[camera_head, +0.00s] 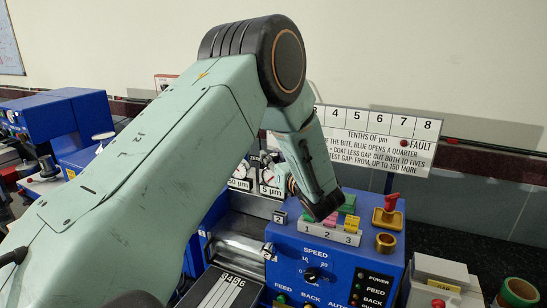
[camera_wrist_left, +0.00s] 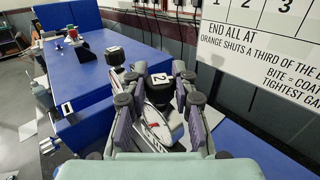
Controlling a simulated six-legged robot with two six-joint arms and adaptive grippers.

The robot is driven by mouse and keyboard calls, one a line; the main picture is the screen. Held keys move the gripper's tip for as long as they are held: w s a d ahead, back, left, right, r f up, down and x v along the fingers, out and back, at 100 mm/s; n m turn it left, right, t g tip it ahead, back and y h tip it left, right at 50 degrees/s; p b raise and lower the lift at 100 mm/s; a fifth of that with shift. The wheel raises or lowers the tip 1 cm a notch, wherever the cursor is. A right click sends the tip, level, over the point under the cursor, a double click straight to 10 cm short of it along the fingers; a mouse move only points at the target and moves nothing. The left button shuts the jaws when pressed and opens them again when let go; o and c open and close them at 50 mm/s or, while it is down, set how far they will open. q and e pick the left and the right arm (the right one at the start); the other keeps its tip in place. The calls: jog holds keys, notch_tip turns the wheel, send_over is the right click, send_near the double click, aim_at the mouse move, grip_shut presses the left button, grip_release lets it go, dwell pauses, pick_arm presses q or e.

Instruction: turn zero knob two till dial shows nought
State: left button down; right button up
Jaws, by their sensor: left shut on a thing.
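Zero knob two is a dark block with a white top marked 2 (camera_wrist_left: 158,82), in the left wrist view. My left gripper (camera_wrist_left: 160,77) has its grey and purple fingers on both sides of it and is shut on it. Below, between the fingers, a white dial face (camera_wrist_left: 155,125) with a red needle shows partly; I cannot read its value. In the head view my left arm reaches across and its wrist hides most of the gripper. Two small dials there, marked 50 µm (camera_head: 239,184) and 5 µm (camera_head: 268,190), are partly covered. My right gripper is not in view.
A white instruction sign (camera_head: 380,137) stands behind. Green tape (camera_head: 519,292) lies at far right.

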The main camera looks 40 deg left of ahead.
pick_arm(q)
jog(key=shift+a+r+m+t+h+p, duration=0.1)
jog(key=shift+m+t+h+p, duration=0.35)
jog(key=shift+m+t+h, duration=0.8)
jog(key=shift+m+t, duration=0.35)
jog(key=shift+t, duration=0.5)
jog(key=c, duration=1.1)
grip_release()
jog(key=shift+d, duration=0.2)
jog(key=shift+o, duration=0.2)
jog(key=shift+a, duration=0.1)
